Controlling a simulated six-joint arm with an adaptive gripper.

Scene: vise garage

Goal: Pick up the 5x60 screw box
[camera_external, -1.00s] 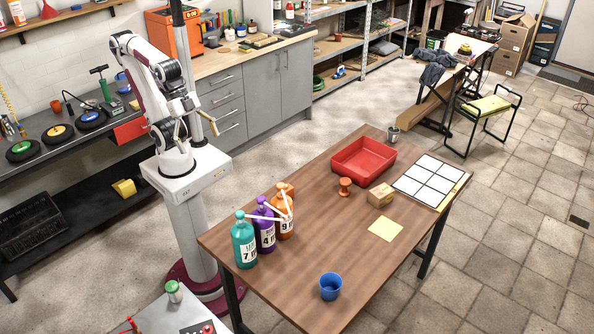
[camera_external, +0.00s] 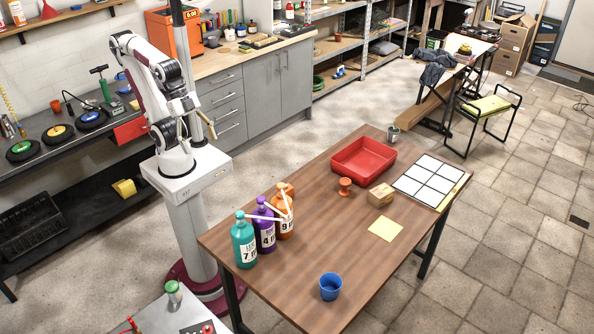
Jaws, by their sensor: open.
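A small brown cardboard box (camera_external: 380,196) sits on the wooden table, right of an orange-brown spool-like object. It looks like the screw box, but its print is too small to read. My gripper (camera_external: 211,130) is up at the left, beside my arm above its pedestal, far from the box and off the table. It is open, and nothing shows in it. Its fingers are small and partly hidden in this view.
The table (camera_external: 330,235) also holds a red tray (camera_external: 362,160), the spool-like object (camera_external: 345,186), a white grid board (camera_external: 432,180), a yellow sheet (camera_external: 386,229) and a blue cup (camera_external: 330,286). Three pump bottles (camera_external: 264,230) stand at its left edge, nearer my arm. The table's middle is clear.

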